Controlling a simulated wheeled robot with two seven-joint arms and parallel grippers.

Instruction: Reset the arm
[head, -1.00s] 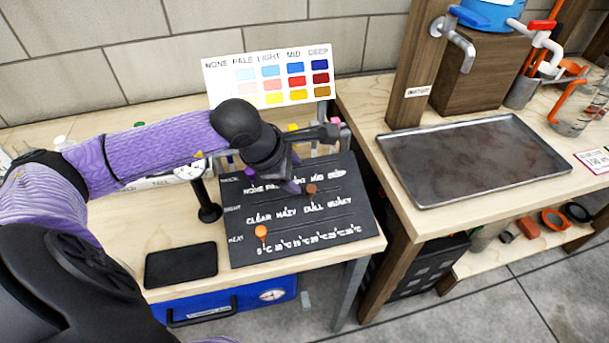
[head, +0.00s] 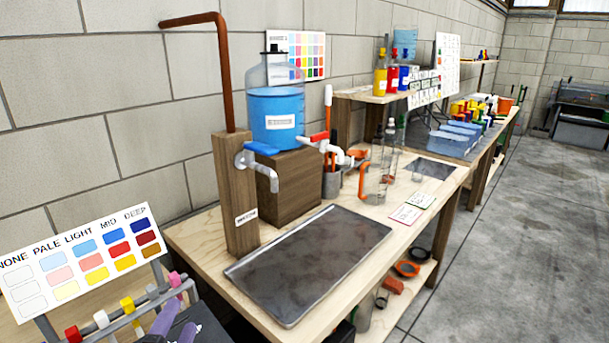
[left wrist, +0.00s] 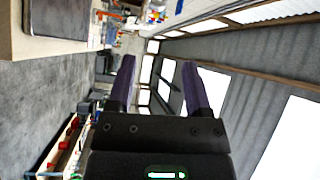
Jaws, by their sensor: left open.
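My left gripper (head: 176,325) shows only as purple fingertips at the bottom edge of the head view, in front of the rack of coloured pegs. In the left wrist view the two purple fingers (left wrist: 157,88) stand apart with nothing between them. That view is tilted on its side and looks out into the room, past a table edge toward bright windows. The rest of my left arm is below the head view. My right gripper is in neither view.
A colour chart (head: 88,258) stands at lower left. A wooden bench to its right holds a dark metal tray (head: 310,262), a blue water container (head: 277,118) with taps, and clear glassware (head: 375,180). More benches run back along the wall. The floor (head: 510,210) at right is clear.

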